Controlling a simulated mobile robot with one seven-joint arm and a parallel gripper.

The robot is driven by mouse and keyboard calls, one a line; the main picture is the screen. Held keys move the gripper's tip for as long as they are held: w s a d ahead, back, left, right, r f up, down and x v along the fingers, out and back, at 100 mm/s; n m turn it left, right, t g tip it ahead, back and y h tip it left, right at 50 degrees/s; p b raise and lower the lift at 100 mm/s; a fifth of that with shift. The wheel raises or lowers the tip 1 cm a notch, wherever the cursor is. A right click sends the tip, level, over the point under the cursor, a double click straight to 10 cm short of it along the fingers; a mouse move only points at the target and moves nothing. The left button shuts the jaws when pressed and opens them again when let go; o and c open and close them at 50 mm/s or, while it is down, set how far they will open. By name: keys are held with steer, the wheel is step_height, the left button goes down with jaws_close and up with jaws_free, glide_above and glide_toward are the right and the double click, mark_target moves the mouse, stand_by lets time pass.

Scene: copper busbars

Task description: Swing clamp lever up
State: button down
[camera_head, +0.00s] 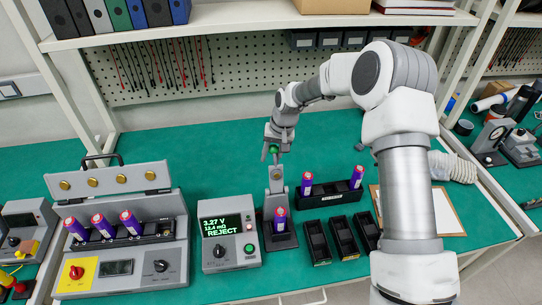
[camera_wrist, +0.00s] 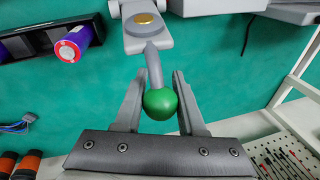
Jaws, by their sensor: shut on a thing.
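The clamp lever (camera_wrist: 154,66) ends in a green ball knob (camera_wrist: 160,103). My gripper (camera_wrist: 160,78) is shut on this knob, with one finger on each side. In the head view, my gripper (camera_head: 274,147) is above the clamp's grey arm (camera_head: 276,180), and the green knob (camera_head: 273,150) shows between its fingers. The arm, with a gold contact, stands raised from the black base of the clamp fixture (camera_head: 282,242). A purple cell (camera_head: 281,216) stands upright in the fixture below the arm. The lever's lower joint is hard to make out.
The tester (camera_head: 229,235) beside the fixture reads 3.27 V and REJECT. A black rack (camera_head: 330,194) with two purple cells and several empty black bins (camera_head: 343,238) stand to the right. A charger-like unit (camera_head: 125,235) with several cells stands left. A shelf (camera_head: 250,20) overhangs the back.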

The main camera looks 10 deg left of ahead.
steer(key=shift+s+d+f, duration=0.25)
steer(key=shift+s+f, duration=0.05)
steer(key=shift+f, duration=0.15)
steer(key=c, duration=0.9)
jaws_free()
steer(key=o, duration=0.4)
steer(key=shift+w, duration=0.1)
steer(key=shift+a+r, duration=0.1)
steer(key=shift+r, duration=0.1)
steer(key=b+v, duration=0.1)
steer(key=v, duration=1.6)
steer(key=shift+w+r, duration=0.1)
steer(key=shift+r, duration=0.1)
steer(key=shift+r, duration=0.1)
